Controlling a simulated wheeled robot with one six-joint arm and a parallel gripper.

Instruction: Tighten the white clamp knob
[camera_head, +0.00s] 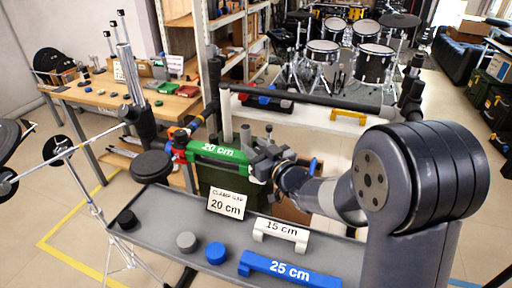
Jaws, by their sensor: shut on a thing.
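My gripper (262,165) is in the middle of the view, at the right end of the green 20 cm gauge bar (217,152). It is shut on a small white part, which looks like the white clamp knob (257,178). The jaws and dark clamp parts hide most of the knob, so its exact grip and angle cannot be told. The green bar spans level from a red and blue clamp (180,148) on the left to my gripper. A sign (226,203) below reads "CLAMP GAP 20 cm".
A grey tray table (330,258) in front holds a white 15 cm bar (281,234), a blue 25 cm bar (288,270), and grey, blue and black round pieces. A dark horizontal rack bar (310,101) runs behind my gripper. A black pad (152,167) stands left. Drums stand far behind.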

